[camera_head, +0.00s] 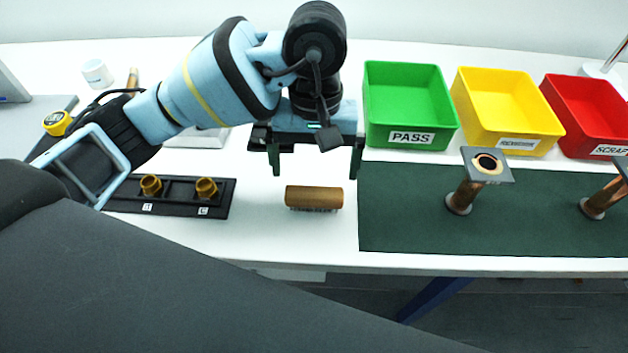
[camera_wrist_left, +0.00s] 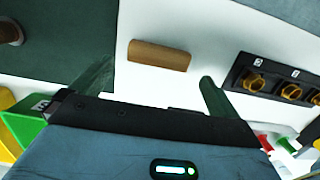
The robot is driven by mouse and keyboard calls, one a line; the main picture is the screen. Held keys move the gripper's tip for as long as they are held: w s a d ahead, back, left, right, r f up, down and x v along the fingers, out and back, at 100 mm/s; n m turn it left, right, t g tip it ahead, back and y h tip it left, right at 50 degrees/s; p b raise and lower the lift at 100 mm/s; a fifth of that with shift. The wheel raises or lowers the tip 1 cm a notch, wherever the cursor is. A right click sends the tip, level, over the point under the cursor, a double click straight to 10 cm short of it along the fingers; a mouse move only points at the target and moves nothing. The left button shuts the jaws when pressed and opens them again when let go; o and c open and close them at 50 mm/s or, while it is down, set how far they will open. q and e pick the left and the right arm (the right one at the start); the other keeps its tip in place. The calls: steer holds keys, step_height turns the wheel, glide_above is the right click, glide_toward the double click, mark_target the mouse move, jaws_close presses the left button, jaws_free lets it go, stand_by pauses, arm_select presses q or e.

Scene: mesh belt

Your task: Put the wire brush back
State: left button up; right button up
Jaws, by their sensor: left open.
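The wire brush (camera_head: 314,196) shows as a brown wooden block lying on the white table, just left of the green mat; a thin dark strip shows along its lower edge. It also shows in the left wrist view (camera_wrist_left: 159,55). My left gripper (camera_head: 316,172) is open and empty above the brush, fingers pointing down. In the head view its fingers are spread to either side of the brush, a little behind it. In the left wrist view the gripper (camera_wrist_left: 156,74) stands apart from the brush. My right gripper is in neither view.
A black rack (camera_head: 222,198) with brass fittings lies left of the brush. Green (camera_head: 405,105), yellow (camera_head: 507,110) and red (camera_head: 590,115) bins stand at the back right. The dark green mat (camera_head: 410,215) carries copper posts, one topped by a square plate (camera_head: 487,165).

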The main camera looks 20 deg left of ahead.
mark_target(315, 187)
arm_select(q)
steer(key=r, duration=0.5)
steer(key=shift+w+a, duration=0.1)
steer(key=shift+w, duration=0.2)
steer(key=shift+f, duration=0.1)
stand_by(1.2)
